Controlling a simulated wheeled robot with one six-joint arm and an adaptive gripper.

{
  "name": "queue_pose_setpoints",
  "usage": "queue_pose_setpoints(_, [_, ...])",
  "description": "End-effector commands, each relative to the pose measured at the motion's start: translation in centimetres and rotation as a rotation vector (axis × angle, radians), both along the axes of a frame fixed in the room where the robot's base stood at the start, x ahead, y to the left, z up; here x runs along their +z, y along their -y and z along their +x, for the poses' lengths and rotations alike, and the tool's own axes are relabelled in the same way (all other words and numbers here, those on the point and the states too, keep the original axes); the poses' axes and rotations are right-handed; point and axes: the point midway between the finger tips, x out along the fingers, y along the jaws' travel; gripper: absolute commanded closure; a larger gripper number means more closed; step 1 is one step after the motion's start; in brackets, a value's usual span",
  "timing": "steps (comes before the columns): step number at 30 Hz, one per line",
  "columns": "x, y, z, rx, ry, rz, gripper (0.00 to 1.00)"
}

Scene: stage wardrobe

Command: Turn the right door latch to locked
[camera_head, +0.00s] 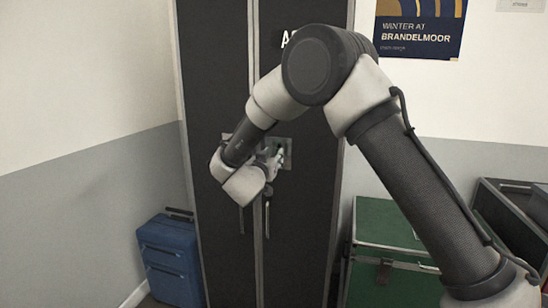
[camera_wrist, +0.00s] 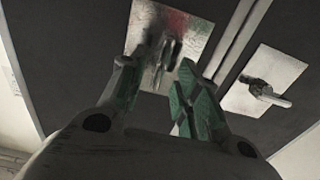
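The dark wardrobe case (camera_head: 302,210) has two tall doors. The right door latch plate (camera_head: 286,150) shows just beyond my gripper (camera_head: 274,160) in the head view. In the wrist view this metal plate (camera_wrist: 187,30) has a reddish patch near its top, and a dark latch lever (camera_wrist: 166,52) stands out from it. My gripper (camera_wrist: 157,66) is open, with one green-padded finger on each side of the lever; I cannot tell whether they touch it. The other door's latch plate (camera_wrist: 285,68) carries a lever (camera_wrist: 266,93) lying roughly crosswise at the right. In the head view my arm mostly hides that plate.
Two door handles (camera_head: 267,218) hang below the latches, close under my gripper. A blue suitcase (camera_head: 169,259) stands at the left. A green trunk (camera_head: 386,222) and a dark open case (camera_head: 518,200) stand at the right. A poster (camera_head: 420,28) hangs behind.

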Motion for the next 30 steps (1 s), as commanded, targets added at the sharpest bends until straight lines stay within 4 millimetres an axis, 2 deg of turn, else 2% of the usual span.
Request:
queue_pose_setpoints(4, [0.00, 0.45, 1.14, 0.000, 0.000, 0.000, 0.68])
queue_pose_setpoints(12, [0.02, 0.50, 1.34, 0.001, 0.000, 0.000, 0.68])
queue_pose_setpoints(18, [0.01, 0.48, 1.33, 0.001, -0.001, 0.000, 1.00])
queue_pose_setpoints(30, [0.00, 0.50, 1.31, 0.001, 0.010, 0.030, 1.00])
